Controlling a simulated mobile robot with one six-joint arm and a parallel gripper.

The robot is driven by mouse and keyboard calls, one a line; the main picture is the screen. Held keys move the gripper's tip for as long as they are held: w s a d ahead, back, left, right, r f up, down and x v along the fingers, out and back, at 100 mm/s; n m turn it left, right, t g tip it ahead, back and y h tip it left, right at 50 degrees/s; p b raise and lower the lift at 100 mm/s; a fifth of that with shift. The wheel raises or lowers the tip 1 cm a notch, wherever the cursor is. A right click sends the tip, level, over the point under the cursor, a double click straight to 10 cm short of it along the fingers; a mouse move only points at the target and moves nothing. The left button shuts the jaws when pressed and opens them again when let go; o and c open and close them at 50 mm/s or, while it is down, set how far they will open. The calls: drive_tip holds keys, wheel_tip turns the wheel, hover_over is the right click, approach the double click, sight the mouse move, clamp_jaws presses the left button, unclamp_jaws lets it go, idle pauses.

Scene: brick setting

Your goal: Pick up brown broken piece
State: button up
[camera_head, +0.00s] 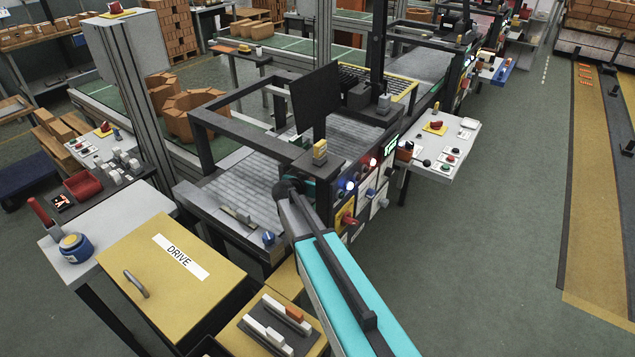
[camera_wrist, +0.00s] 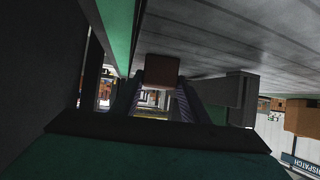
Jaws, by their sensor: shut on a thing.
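The brown piece (camera_wrist: 161,70) shows in the middle of the wrist view as a small reddish-brown block. My gripper (camera_wrist: 160,85) is shut on it, with one dark finger on each side. The grey slatted surface fills the upper right of this view, close to the piece; I cannot tell whether they touch. In the head view my teal arm reaches up from the bottom to the grey slatted conveyor bed (camera_head: 243,178). The gripper and the piece cannot be made out there.
A dark frame (camera_head: 228,105) and a black screen (camera_head: 316,98) stand over the conveyor. A control panel with lit buttons (camera_head: 366,187) is just right of my arm's end. A yellow DRIVE cabinet (camera_head: 165,295) stands at the lower left. Open green floor (camera_head: 480,260) lies to the right.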

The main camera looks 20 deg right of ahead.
drive_tip(key=shift+r, duration=0.15)
drive_tip(key=shift+r+b, duration=1.1)
drive_tip(key=shift+r, duration=0.25)
drive_tip(key=s+a+b, duration=0.1)
drive_tip(key=a+b, duration=0.1)
drive_tip(key=a, duration=0.3)
drive_tip(key=s+a+r+b, duration=0.1)
drive_tip(key=s+a+b, duration=0.1)
drive_tip(key=a, duration=0.3)
drive_tip(key=s+a+r+b, duration=0.1)
drive_tip(key=s+a+b, duration=0.1)
drive_tip(key=a, duration=0.3)
drive_tip(key=shift+a, duration=0.15)
